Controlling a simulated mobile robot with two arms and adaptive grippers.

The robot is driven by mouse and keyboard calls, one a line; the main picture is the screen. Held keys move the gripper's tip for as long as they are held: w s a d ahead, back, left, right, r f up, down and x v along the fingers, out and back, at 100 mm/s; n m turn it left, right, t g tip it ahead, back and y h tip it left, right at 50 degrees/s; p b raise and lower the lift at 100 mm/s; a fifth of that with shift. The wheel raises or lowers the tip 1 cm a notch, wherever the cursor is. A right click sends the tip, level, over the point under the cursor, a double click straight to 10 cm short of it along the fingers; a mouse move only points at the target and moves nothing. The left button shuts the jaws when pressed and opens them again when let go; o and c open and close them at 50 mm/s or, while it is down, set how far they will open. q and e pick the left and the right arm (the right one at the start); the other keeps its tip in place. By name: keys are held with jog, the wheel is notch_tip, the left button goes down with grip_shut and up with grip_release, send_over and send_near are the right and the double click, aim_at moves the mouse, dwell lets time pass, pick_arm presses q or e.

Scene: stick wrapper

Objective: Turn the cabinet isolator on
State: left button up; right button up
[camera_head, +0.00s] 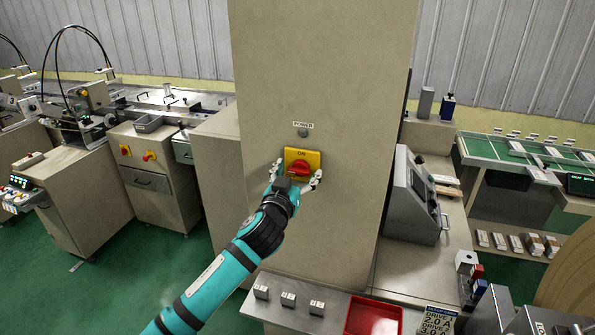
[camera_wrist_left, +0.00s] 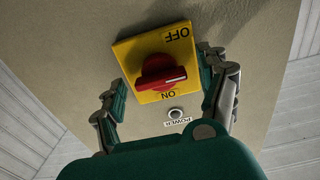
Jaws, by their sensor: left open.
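The isolator is a yellow plate (camera_head: 312,158) with a red rotary handle (camera_head: 299,170) on the tall beige cabinet (camera_head: 325,60). In the left wrist view the handle (camera_wrist_left: 163,73) lies roughly crosswise, its white mark toward the right. The plate (camera_wrist_left: 127,52) appears upside down there, with ON on the POWER side and OFF on the far side. My left gripper (camera_head: 297,174) is open in front of the plate, one finger on each side. In the wrist view the fingers (camera_wrist_left: 160,72) stand apart from the handle; contact is not visible. My right gripper is not in view.
A round POWER indicator (camera_head: 303,132) sits above the plate. Below are a ledge with small grey blocks (camera_head: 288,299) and a red tray (camera_head: 372,318). A grey control panel (camera_head: 416,195) stands right of the cabinet. Machines (camera_head: 150,170) stand at left; green floor shows between.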

pick_arm(q)
jog(key=shift+c, duration=0.5)
jog(key=c, duration=1.1)
